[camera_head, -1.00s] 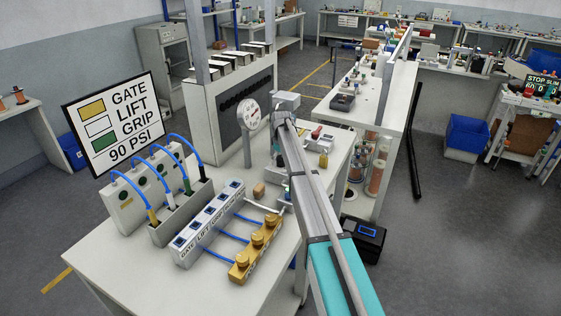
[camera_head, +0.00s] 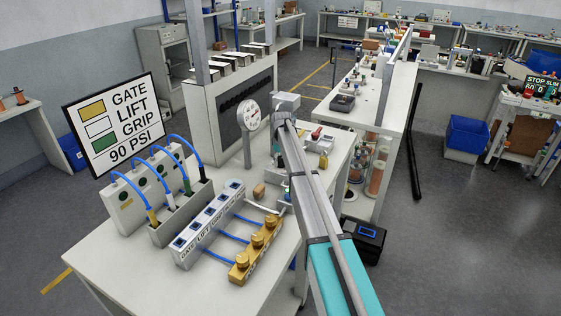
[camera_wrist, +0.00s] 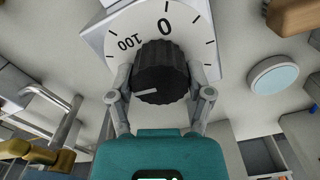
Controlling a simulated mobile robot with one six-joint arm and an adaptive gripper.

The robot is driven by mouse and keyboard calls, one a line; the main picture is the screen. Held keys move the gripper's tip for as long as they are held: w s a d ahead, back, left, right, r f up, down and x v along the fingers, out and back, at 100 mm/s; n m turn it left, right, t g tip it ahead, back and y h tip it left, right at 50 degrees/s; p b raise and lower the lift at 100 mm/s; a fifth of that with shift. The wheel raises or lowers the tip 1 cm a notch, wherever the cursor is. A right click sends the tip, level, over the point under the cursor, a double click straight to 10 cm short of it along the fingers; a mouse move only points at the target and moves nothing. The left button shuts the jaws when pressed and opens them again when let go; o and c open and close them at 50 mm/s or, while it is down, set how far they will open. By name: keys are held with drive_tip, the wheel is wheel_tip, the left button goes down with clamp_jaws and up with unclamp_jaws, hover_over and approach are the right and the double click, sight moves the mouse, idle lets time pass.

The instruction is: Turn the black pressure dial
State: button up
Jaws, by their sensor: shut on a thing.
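The black pressure dial (camera_wrist: 163,66) is a ribbed knob on a white round scale plate (camera_wrist: 190,20), seen in the wrist view. The scale shows 0 at the top and 100 at the upper left. The knob's white line points left and slightly down. My gripper (camera_wrist: 160,80) has one finger on each side of the knob and is shut on it. In the head view my arm hides the gripper and the dial. A white round gauge (camera_head: 252,114) stands on a post; its reading is too small to tell.
A sign (camera_head: 119,122) reads GATE, LIFT, GRIP, 90 PSI. Blue hoses (camera_head: 155,170) run into a grey holder on the white bench (camera_head: 130,260). A labelled block (camera_head: 209,225) and a brass manifold (camera_head: 256,250) lie nearby. The wrist view also shows a pale blue disc (camera_wrist: 276,75).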

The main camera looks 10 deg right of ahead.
drive_tip(key=shift+m, duration=2.3)
drive_tip(key=o, duration=1.1)
drive_tip(key=shift+o, duration=0.2)
drive_tip(key=shift+n, duration=0.3)
